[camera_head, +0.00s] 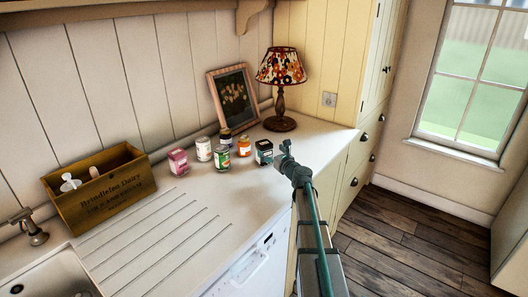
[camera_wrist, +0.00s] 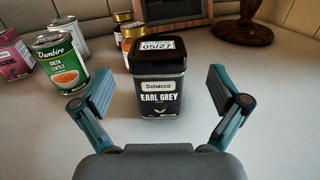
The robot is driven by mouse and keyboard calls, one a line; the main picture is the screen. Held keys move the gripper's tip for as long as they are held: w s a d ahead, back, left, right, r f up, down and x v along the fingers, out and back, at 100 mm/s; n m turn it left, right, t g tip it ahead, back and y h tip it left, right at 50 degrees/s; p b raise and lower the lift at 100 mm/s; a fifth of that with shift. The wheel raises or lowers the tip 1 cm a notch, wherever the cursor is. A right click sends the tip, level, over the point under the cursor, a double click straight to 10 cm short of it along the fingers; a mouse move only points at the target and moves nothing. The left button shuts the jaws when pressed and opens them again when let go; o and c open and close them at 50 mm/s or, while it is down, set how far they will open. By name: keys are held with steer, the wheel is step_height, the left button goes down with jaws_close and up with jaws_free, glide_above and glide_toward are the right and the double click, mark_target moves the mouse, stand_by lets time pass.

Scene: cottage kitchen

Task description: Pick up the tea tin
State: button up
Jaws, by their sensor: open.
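The fingers are spread wide, one on each side of the tin, with gaps on both sides. In the head view the tin (camera_head: 264,152) stands at the right end of the group of containers. My gripper (camera_head: 284,158) is just to its right there, and its fingers are small and hard to make out.
A green lentils can (camera_wrist: 59,64) stands left of the tin, and a jar with an orange label (camera_wrist: 133,33) stands behind it. A lamp (camera_head: 280,85), a picture frame (camera_head: 234,98) and a wooden crate (camera_head: 100,195) stand on the counter. The ribbed drainer area (camera_head: 160,235) is clear.

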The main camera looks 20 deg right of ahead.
mark_target(264, 143)
steer(key=shift+w+a+p, duration=0.2)
steer(key=shift+w+p, duration=0.3)
steer(key=shift+w, duration=0.85)
steer(key=shift+w+a+p, duration=0.15)
steer(key=shift+w+p, duration=0.3)
steer(key=shift+w, duration=0.85)
steer(key=shift+c, duration=0.3)
steer(key=c, duration=1.3)
steer(key=shift+c, duration=0.4)
steer(key=shift+r, duration=0.15)
